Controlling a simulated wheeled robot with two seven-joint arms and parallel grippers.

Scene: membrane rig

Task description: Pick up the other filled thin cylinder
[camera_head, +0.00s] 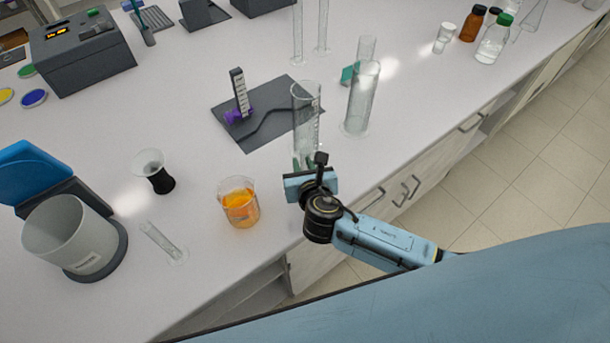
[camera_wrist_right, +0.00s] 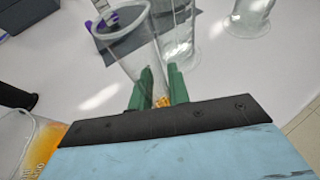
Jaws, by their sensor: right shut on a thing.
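My right gripper (camera_head: 305,164) is shut on a clear glass cylinder (camera_head: 306,108), low on its body. The cylinder stands near upright at the bench's front edge; I cannot tell whether its base touches the bench or how full it is. In the right wrist view the green fingers (camera_wrist_right: 160,88) close around the same cylinder (camera_wrist_right: 128,45), seen into its open rim. A wider clear cylinder (camera_head: 361,100) stands just right of it, with another narrow one (camera_head: 367,46) partly hidden behind. Two thin cylinders (camera_head: 298,38) (camera_head: 323,28) stand at the back. My left gripper is not in view.
A dark mat (camera_head: 232,128) with a purple-based upright piece lies behind the held cylinder. An orange-filled beaker (camera_head: 239,208), a small lying cylinder (camera_head: 162,240) and a large pale vessel (camera_head: 68,240) are to the left. Bottles (camera_head: 493,45) stand at the back right.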

